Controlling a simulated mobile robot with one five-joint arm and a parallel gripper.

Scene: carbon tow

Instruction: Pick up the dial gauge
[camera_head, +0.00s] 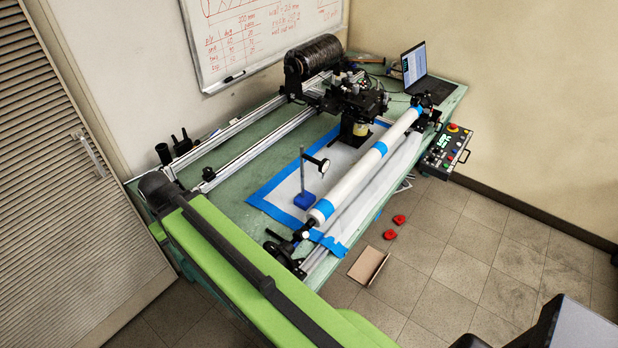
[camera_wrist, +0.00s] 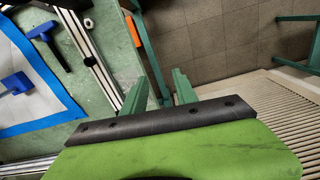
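The dial gauge (camera_head: 323,166) is a small round dial with a dark rim and pale face. In the head view it sits on a side arm of an upright grey post with a blue base (camera_head: 304,201). The base stands on a white sheet edged with blue tape, left of the long white tube. In the wrist view a blue block (camera_wrist: 15,84) lies on the taped sheet at the left edge; I cannot tell if it is that base. My gripper (camera_wrist: 160,92) shows two separated green fingers with nothing between them. It is over the table's edge, away from the sheet.
The long white tube (camera_head: 368,160) with blue bands runs close beside the gauge. Metal rails (camera_head: 240,126) and a dark machine head (camera_head: 354,101) are behind. A blue-handled tool (camera_wrist: 45,38) lies on the green table. A control box (camera_head: 447,150) is at the right edge.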

